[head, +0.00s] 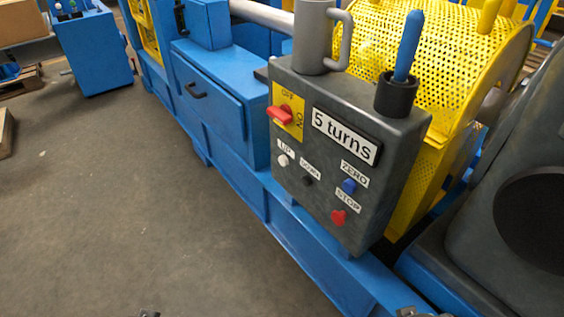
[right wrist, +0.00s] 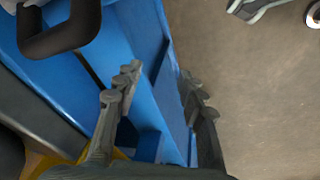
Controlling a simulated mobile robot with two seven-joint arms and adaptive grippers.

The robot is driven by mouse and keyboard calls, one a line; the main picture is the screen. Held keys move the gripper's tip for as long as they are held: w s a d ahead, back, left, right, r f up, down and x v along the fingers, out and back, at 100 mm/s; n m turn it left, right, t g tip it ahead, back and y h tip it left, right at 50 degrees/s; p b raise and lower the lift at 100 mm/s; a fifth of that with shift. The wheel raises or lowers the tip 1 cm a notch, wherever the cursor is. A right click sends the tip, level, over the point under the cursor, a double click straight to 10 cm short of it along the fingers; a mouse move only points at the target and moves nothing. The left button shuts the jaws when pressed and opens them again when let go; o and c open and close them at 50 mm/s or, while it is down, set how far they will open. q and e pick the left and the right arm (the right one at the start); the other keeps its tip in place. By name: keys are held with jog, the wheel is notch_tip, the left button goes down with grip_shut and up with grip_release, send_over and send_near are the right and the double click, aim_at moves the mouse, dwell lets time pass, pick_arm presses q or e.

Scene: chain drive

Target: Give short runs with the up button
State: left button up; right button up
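A dark grey control box (head: 335,205) stands on the blue machine frame. The white up button (head: 283,160) is at its left, under the UP label, with nothing touching it. A black down button (head: 308,181), a blue zero button (head: 348,187) and a red stop button (head: 339,217) sit nearby. The display (head: 346,135) reads "5 turns". A red rotary switch (head: 284,113) sits on a yellow OFF/ON plate. My right gripper (right wrist: 158,82) is open and empty, over blue machine parts. A small dark tip at the head view's bottom edge may be my left gripper (head: 150,314).
A grey mug (head: 313,40) and a black cup (head: 396,95) holding a blue-handled tool (head: 408,45) stand on the box. A yellow perforated guard (head: 440,60) is behind. A blue drawer (head: 208,95) is left of the box.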

jog(key=shift+w+d, duration=0.1)
jog(key=shift+w, duration=0.05)
jog(key=shift+w+d+r, duration=0.1)
jog(key=shift+w+r, duration=0.05)
jog(key=shift+w, duration=0.05)
jog(key=shift+c, duration=0.5)
jog(key=shift+w, duration=0.1)
jog(key=c, duration=0.7)
grip_shut()
jog(key=shift+s, duration=0.2)
jog(key=shift+s, duration=0.3)
jog(key=shift+a, duration=0.2)
jog(key=shift+w, duration=0.2)
jog(key=shift+w+d+r, duration=0.1)
jog(key=shift+w+d, duration=0.05)
jog(key=shift+w, duration=0.2)
